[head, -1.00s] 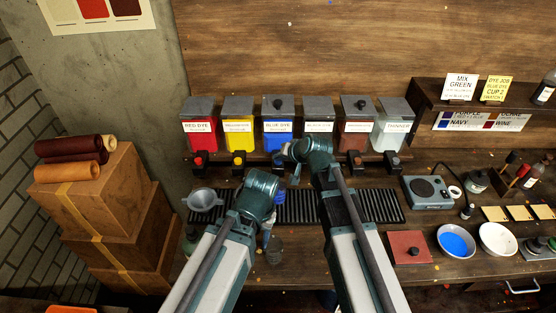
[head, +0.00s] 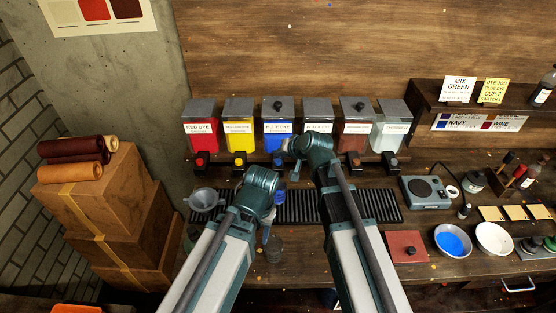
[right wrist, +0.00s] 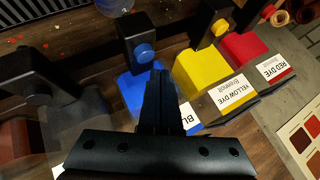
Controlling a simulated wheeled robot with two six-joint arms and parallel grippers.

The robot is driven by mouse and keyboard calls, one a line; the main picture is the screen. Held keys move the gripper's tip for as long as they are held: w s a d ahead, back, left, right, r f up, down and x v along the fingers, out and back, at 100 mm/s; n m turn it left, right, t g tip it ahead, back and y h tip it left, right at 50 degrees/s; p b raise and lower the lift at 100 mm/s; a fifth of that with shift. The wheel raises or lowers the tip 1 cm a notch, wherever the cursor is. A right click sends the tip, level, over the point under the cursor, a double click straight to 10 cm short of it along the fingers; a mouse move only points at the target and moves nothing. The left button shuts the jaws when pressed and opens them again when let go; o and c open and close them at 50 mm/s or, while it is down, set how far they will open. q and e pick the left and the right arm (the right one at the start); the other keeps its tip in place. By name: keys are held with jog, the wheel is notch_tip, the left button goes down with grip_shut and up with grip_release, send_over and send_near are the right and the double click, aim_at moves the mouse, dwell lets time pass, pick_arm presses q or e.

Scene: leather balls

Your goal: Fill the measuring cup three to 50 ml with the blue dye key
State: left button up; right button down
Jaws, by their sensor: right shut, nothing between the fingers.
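The blue dye dispenser (head: 278,129) stands third from the left in the back row. Its blue key (head: 279,158) sits below the tank; it also shows in the right wrist view (right wrist: 146,53). My right gripper (head: 286,147) is shut and empty, in front of the blue tank and close to the key; it shows in the right wrist view (right wrist: 161,78) too. A clear cup (right wrist: 113,5) is cut by the top edge of that view; its level and number cannot be read. A small glass cup (head: 275,250) stands in front of the rack. My left gripper (head: 266,234) is mostly hidden by its arm.
Red (head: 201,127) and yellow (head: 240,127) dispensers stand left of the blue one, others to its right. A black slatted rack (head: 300,206) runs in front. A funnel (head: 204,199), a scale (head: 427,191) and a blue-filled bowl (head: 453,241) are nearby.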

aim_at(279, 163)
jog(key=shift+r+p, duration=2.15)
jog(key=shift+r, duration=0.2)
pick_arm(q)
notch_tip(279, 163, up, 5)
jog(key=shift+f, duration=0.2)
pick_arm(e)
jog(key=shift+f, duration=0.1)
